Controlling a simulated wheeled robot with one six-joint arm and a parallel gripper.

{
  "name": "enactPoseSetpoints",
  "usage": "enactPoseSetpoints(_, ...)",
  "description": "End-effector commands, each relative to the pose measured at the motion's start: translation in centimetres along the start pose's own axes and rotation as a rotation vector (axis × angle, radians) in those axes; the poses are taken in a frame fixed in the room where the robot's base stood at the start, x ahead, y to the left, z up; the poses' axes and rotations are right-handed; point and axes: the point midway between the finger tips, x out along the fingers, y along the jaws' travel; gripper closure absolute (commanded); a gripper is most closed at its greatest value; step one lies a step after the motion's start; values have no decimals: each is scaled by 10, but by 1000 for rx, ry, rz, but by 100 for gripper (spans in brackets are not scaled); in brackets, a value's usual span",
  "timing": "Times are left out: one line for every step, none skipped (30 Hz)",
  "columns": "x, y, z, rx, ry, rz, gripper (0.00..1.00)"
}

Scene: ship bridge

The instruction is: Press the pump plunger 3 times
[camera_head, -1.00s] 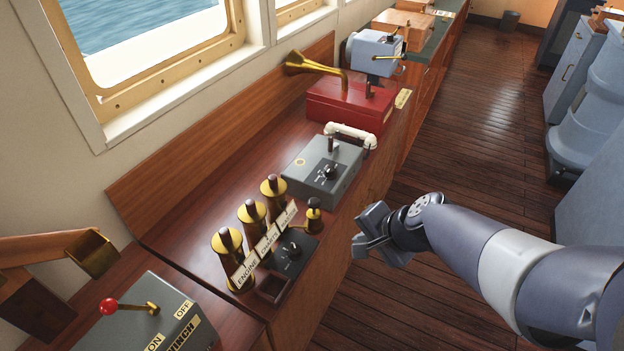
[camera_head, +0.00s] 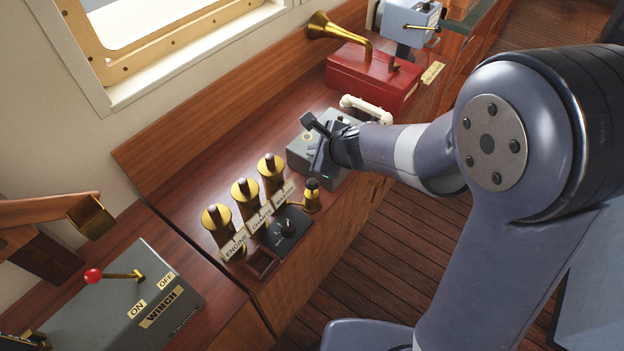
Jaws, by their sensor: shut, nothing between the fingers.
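A small upright brass plunger with a dark knob (camera_head: 312,194), which looks like the pump plunger, stands at the right front corner of a black dial panel (camera_head: 279,231). The panel sits on the wooden console before three brass voice pipes; one label reads ENGINE. My gripper (camera_head: 314,148) is shut and empty. It appears above the grey box, up and slightly right of the plunger in the picture, and apart from it. The plunger is in full view; my gripper and wrist hide part of the grey box.
A winch box (camera_head: 120,300) with a red-knobbed lever is at lower left. The floor (camera_head: 360,265) beside the console is clear.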

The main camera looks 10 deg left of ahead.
Motion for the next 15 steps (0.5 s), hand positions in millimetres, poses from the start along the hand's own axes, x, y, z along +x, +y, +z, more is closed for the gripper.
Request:
enactPoseSetpoints(0, 0, 0, -1, 0, 0, 100)
enactPoseSetpoints(1, 1, -1, -1, 0, 0, 100)
enactPoseSetpoints(2, 1, -1, -1, 0, 0, 100)
enactPoseSetpoints(2, 2, -2, -1, 0, 0, 100)
enactPoseSetpoints(3, 3, -3, -1, 0, 0, 100)
enactPoseSetpoints(5, 4, -4, -1, 0, 0, 100)
enactPoseSetpoints(7, 5, -5, -1, 0, 0, 100)
enactPoseSetpoints(8, 6, -6, -1, 0, 0, 100)
enactPoseSetpoints(11, 8, -8, -1, 0, 1, 100)
enactPoseSetpoints(13, 10, -10, -1, 0, 1, 100)
enactPoseSetpoints(15, 11, -12, -2, 0, 1, 100)
enactPoseSetpoints(19, 14, -14, -2, 0, 1, 100)
enactPoseSetpoints(21, 16, -16, -2, 0, 1, 100)
enactPoseSetpoints(24, 18, -18, -2, 0, 1, 100)
enactPoseSetpoints(28, 20, -21, -2, 0, 1, 100)
